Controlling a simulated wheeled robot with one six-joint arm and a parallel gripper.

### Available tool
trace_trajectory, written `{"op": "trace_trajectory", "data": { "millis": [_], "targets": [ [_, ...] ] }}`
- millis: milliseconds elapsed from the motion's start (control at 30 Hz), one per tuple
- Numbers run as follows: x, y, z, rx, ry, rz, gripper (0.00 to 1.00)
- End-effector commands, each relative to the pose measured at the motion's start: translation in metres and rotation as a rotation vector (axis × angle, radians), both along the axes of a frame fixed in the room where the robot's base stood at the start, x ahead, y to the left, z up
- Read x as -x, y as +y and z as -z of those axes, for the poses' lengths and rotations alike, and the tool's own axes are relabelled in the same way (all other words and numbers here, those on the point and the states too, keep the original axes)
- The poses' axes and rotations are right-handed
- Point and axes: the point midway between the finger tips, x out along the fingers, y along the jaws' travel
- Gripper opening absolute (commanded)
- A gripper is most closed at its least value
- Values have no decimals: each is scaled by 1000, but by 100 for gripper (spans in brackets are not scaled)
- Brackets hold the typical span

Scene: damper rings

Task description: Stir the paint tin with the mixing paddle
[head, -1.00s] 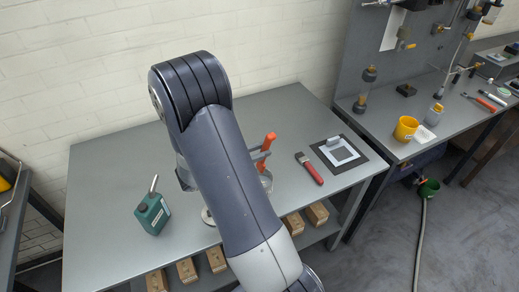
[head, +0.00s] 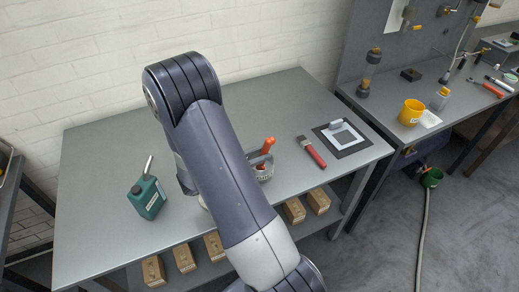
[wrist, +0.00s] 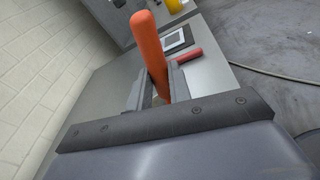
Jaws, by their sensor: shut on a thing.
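My gripper (head: 259,158) is shut on the orange handle (head: 267,146) of the mixing paddle. The wrist view also shows the handle (wrist: 150,45) standing up between the two fingers (wrist: 158,84). The paint tin (head: 265,173) is a grey round tin on the table, partly hidden behind my arm and gripper. The gripper is just above the tin's rim. The paddle's lower end is hidden, so I cannot see how deep it is in the tin.
A green can with a spout (head: 147,198) stands left of my arm on the grey table (head: 105,165). A red-handled brush (head: 312,152) and a dark mat with a white frame (head: 341,138) lie to the right. Wooden blocks (head: 295,210) sit on the shelf below.

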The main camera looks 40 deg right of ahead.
Motion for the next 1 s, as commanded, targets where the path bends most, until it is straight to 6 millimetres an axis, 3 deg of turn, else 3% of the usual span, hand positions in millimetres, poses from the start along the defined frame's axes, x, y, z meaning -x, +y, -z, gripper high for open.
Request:
{"op": "trace_trajectory", "data": {
  "millis": [33,200,367,533,667,867,1000],
  "targets": [
    [4,4,-2,0,3,-2,0],
    [7,-16,-1,-1,1,4,0],
    [-6,-27,-1,0,0,2,0],
    [-24,-19,0,-1,-1,-1,0],
    [-26,-5,0,0,1,-2,0],
    [-12,8,0,0,1,0,0],
    [-10,-5,0,0,0,3,0]
  ]
}}
